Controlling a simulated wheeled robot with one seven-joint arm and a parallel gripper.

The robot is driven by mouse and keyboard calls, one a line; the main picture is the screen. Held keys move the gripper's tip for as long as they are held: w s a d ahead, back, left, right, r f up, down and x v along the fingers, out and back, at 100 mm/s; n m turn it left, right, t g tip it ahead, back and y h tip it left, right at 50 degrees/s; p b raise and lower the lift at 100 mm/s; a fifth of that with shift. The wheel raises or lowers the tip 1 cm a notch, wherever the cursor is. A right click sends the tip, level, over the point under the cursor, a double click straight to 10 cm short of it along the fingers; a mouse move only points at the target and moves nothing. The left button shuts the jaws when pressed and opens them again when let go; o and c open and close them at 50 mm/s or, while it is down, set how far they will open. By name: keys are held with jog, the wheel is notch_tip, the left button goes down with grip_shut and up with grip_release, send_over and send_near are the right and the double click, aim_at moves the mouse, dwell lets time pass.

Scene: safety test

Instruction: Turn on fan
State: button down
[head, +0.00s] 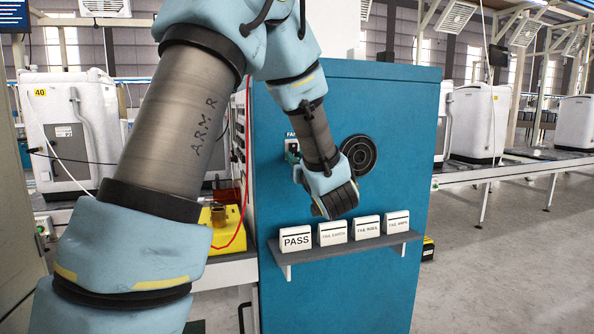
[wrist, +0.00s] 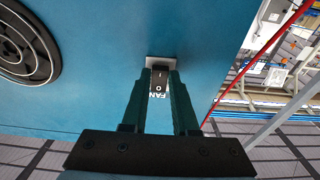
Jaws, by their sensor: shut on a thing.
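The fan switch (wrist: 160,62) is on the blue cabinet face, with a light plate, I and O marks and a FAN label. In the head view the switch plate (head: 291,143) shows only in part, left of the round black grille (head: 359,155). My gripper (wrist: 160,76) has its two dark green fingers at the switch, one on each side, shut on it. In the head view my gripper (head: 292,153) is at the cabinet, and my wrist hides much of it. Which way the switch is set cannot be told.
The blue cabinet (head: 390,110) carries a grey shelf (head: 350,247) with several white boxes below the grille, including a PASS box (head: 296,240). A yellow device (head: 235,240) with a red cable stands to the left. Open floor lies to the right.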

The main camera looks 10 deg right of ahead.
jog(key=f+t+b, duration=0.1)
jog(key=t+b, duration=0.1)
jog(key=b, duration=0.3)
jog(key=shift+w, duration=0.15)
jog(key=shift+r, duration=0.15)
jog(key=c, duration=0.7)
grip_release()
jog(key=b+v, duration=0.1)
jog(key=v, duration=0.9)
jog(key=shift+s+d+b, duration=0.1)
jog(key=shift+s+b, duration=0.25)
jog(key=shift+b, duration=0.05)
